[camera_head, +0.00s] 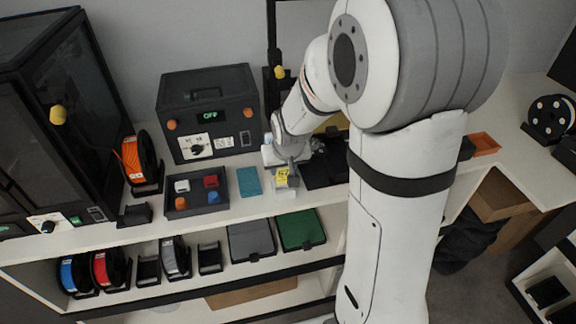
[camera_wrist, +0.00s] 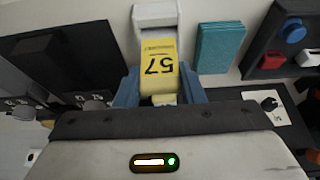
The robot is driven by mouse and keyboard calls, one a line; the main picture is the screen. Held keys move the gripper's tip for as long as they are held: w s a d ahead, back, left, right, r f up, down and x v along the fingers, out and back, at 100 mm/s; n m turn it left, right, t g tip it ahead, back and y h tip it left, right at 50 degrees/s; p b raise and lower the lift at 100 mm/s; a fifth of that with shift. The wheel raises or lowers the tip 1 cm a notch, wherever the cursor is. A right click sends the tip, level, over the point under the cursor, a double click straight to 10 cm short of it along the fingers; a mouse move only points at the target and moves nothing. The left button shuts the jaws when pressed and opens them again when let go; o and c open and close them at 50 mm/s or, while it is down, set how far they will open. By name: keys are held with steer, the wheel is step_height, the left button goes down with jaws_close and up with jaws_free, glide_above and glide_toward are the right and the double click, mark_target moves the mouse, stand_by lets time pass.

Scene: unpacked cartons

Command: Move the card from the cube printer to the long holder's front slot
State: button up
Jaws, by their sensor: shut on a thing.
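A yellow card (camera_head: 282,178) with the number 57 stands at a white holder (camera_head: 282,191) on the tabletop, near its front edge. My gripper (camera_head: 287,167) points down over it. In the wrist view the card (camera_wrist: 158,60) reads upside down, and its lower part lies between the blue fingers (camera_wrist: 158,92), which are shut on it. The white holder (camera_wrist: 157,15) shows just beyond the card. Whether the card is seated in a slot cannot be told. A large dark enclosed printer (camera_head: 75,120) stands at the left; an open-frame printer (camera_head: 272,40) is partly hidden behind my arm.
A teal block (camera_head: 249,182) lies just left of the holder, beside a dark tray (camera_head: 196,198) of small coloured parts. A dark box (camera_head: 208,115) showing OFF stands behind. An orange spool (camera_head: 138,158) is farther left. Spools and two flat plates fill the lower shelf.

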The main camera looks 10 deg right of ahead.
mark_target(284, 175)
steer(key=shift+f, duration=0.2)
stand_by(0.3)
steer(key=shift+f+b, duration=1.6)
steer(key=shift+b, duration=0.15)
steer(key=o, duration=1.1)
steer(key=shift+r, duration=0.1)
steer(key=shift+v, duration=3.85)
steer(key=shift+g, duration=0.8)
steer(key=s+r, duration=0.1)
steer(key=s, duration=0.5)
steer(key=s+d+r, duration=0.1)
steer(key=s, duration=0.5)
steer(key=s+r, duration=0.1)
steer(key=s, duration=0.5)
steer(key=shift+d+r, duration=0.15)
steer(key=shift+r, duration=0.15)
